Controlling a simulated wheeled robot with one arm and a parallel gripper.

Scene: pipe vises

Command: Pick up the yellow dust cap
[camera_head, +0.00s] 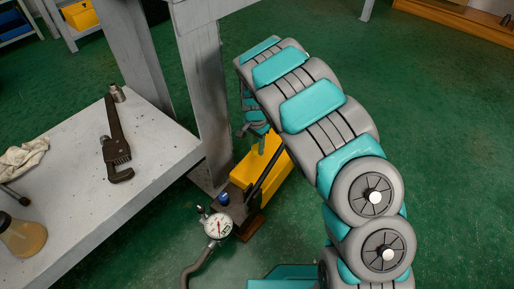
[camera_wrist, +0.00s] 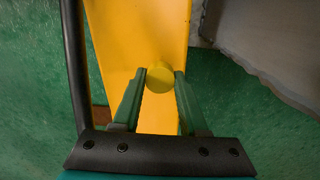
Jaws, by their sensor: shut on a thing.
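The yellow dust cap (camera_wrist: 160,77) is a small round yellow piece between the fingertips of my gripper (camera_wrist: 160,80) in the wrist view. My gripper is shut on it, with one finger on each side. Behind the cap is a larger yellow body (camera_wrist: 125,35), which also shows in the head view (camera_head: 265,165) on the floor side of the bench leg. In the head view my arm hides most of my gripper, and I cannot make out the cap there. I cannot tell whether the cap touches the yellow body.
A black bar (camera_wrist: 75,60) runs beside the yellow body. A pressure gauge (camera_head: 217,226) with a hose stands in front of it. A grey bench (camera_head: 75,185) on the left holds a pipe wrench (camera_head: 116,145), a cloth (camera_head: 22,158) and a jar (camera_head: 22,236). Green floor is free at right.

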